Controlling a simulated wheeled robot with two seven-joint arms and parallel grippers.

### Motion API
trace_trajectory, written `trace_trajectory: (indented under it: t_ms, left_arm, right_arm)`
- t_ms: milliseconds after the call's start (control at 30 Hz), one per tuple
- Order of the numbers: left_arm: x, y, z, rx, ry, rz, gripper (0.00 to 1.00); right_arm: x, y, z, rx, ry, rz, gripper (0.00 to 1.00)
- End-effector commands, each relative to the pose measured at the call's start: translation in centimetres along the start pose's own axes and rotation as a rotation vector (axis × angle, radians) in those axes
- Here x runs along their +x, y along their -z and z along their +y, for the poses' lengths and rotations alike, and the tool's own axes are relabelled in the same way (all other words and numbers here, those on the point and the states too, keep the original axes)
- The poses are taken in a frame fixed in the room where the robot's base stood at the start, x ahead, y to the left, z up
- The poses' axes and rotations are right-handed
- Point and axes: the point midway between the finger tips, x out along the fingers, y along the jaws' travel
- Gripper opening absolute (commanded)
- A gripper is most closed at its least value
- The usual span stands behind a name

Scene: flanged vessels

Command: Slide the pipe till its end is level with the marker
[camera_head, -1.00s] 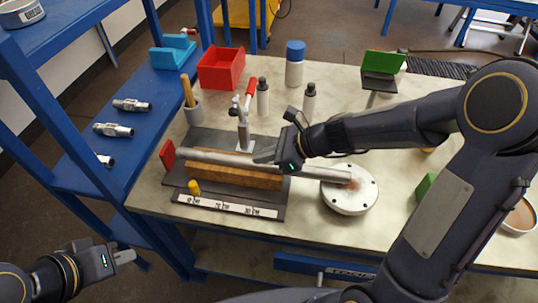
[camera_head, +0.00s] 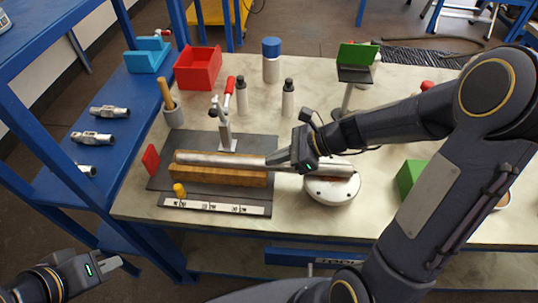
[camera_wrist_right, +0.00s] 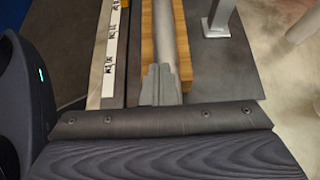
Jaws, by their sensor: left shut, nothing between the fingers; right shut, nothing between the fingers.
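The grey pipe (camera_head: 220,160) lies along a wooden block (camera_head: 215,177) on a dark mat, its right part over a white round flange (camera_head: 332,188). The pipe's left end is near the block's left end, with a gap to a red plate (camera_head: 151,158). A small yellow peg (camera_head: 179,190), possibly the marker, stands by the left end of a ruler strip (camera_head: 215,206). My right gripper (camera_head: 282,158) is shut over the pipe, right of the block; its fingertips overlap the pipe (camera_wrist_right: 165,35) in the wrist view. I cannot tell contact. My left gripper (camera_head: 112,264) is shut, away from the table.
A toggle clamp (camera_head: 226,130) with a red handle stands behind the pipe. A green block (camera_head: 410,178) is at the right. Metal fittings lie on the blue shelf (camera_head: 120,75).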

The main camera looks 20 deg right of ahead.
Motion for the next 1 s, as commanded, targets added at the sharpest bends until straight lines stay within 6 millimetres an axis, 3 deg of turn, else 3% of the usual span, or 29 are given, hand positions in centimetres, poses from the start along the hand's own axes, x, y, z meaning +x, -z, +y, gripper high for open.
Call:
trace_trajectory:
  t_ms: [33, 67, 300, 533, 1000]
  left_arm:
    - [0.1, -0.1, -0.1, 0.000, 0.000, 0.000, 0.00]
    - [0.1, -0.1, -0.1, 0.000, 0.000, 0.000, 0.00]
    - [-1.2, 0.6, 0.6, 0.000, 0.000, 0.000, 0.00]
    - [-1.5, 0.8, 0.7, 0.000, 0.000, 0.000, 0.00]
    - [-1.0, 0.5, 0.5, 0.000, 0.000, 0.000, 0.00]
  right_arm:
    - [0.0, 1.3, -0.1, 0.014, 0.008, 0.026, 0.00]
    - [0.0, 1.3, -0.1, 0.015, 0.008, 0.026, 0.00]
    - [-1.0, -0.1, -0.1, 0.015, 0.010, 0.025, 0.00]
    - [-1.2, -0.1, -0.3, 0.014, 0.003, 0.024, 0.00]
    - [-9.0, 5.0, -0.2, 0.010, 0.006, 0.020, 0.00]
